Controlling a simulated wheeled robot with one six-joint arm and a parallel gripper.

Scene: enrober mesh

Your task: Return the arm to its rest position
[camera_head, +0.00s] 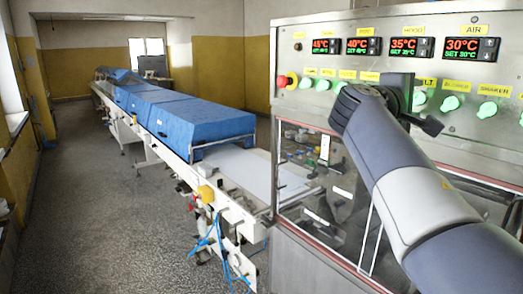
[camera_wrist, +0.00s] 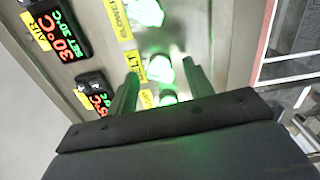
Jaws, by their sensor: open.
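My arm (camera_head: 425,205) reaches up from the lower right of the head view to the control panel (camera_head: 285,45) of the enrober. My gripper (camera_head: 425,108) is at the panel's row of green lit knobs, beside the partly hidden BELT label (camera_head: 428,83). In the wrist view my gripper (camera_wrist: 162,84) is open, its two dark fingers apart. A glowing green knob (camera_wrist: 160,68) shows between or just beyond the fingertips. I cannot tell whether the fingers touch it. No object is held.
A red emergency knob (camera_head: 282,81) sits at the panel's left. Temperature displays (camera_head: 410,48) line its top. Below is a glazed cabinet (camera_head: 340,190). A long conveyor with blue covers (camera_head: 205,120) runs away on the left. The grey floor (camera_head: 90,200) there is clear.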

